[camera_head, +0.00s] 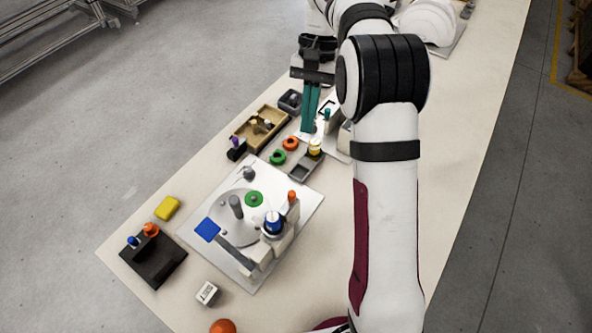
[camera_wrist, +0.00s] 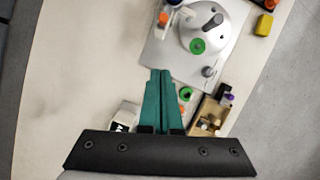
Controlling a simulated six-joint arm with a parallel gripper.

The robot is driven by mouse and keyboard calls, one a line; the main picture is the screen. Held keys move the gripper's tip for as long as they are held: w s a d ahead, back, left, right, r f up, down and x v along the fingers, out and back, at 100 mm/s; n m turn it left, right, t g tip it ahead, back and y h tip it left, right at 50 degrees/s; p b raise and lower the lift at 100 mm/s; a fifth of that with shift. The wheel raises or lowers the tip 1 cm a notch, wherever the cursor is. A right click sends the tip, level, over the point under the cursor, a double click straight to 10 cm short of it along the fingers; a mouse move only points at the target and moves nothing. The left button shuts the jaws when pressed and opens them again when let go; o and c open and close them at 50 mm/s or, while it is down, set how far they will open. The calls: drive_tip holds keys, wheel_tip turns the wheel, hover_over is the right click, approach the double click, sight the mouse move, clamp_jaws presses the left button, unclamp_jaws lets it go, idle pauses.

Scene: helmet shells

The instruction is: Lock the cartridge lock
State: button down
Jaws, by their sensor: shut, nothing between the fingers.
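I cannot tell for certain which part is the cartridge lock. A white upright fixture (camera_head: 262,252) stands on the white base plate (camera_head: 307,199). It holds a cylinder with a blue cap (camera_head: 273,222) and has an orange knob (camera_head: 292,196) beside it. The orange knob also shows at the top of the wrist view (camera_wrist: 163,18). My gripper (camera_head: 307,130) has teal fingers pressed together with nothing between them, above the table behind the plate. It is apart from the fixture. In the wrist view the gripper (camera_wrist: 160,73) points toward the plate edge.
The plate carries a white dome with a green ring (camera_head: 254,198) and a grey post (camera_head: 236,207). A wooden tray (camera_head: 240,138), loose orange (camera_head: 290,142) and green (camera_head: 277,157) rings and a grey tray (camera_head: 304,168) lie near my gripper. A yellow block (camera_head: 167,208) sits left.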

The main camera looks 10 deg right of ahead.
approach(288, 202)
drive_tip(key=w+d+f, duration=0.2)
drive_tip(key=w+f, duration=0.1)
drive_tip(key=f, duration=0.2)
drive_tip(key=s, duration=0.1)
drive_tip(key=s+a, duration=0.1)
drive_tip(key=s, duration=0.1)
drive_tip(key=shift+s+a+r, duration=0.15)
drive_tip(key=shift+r, duration=0.05)
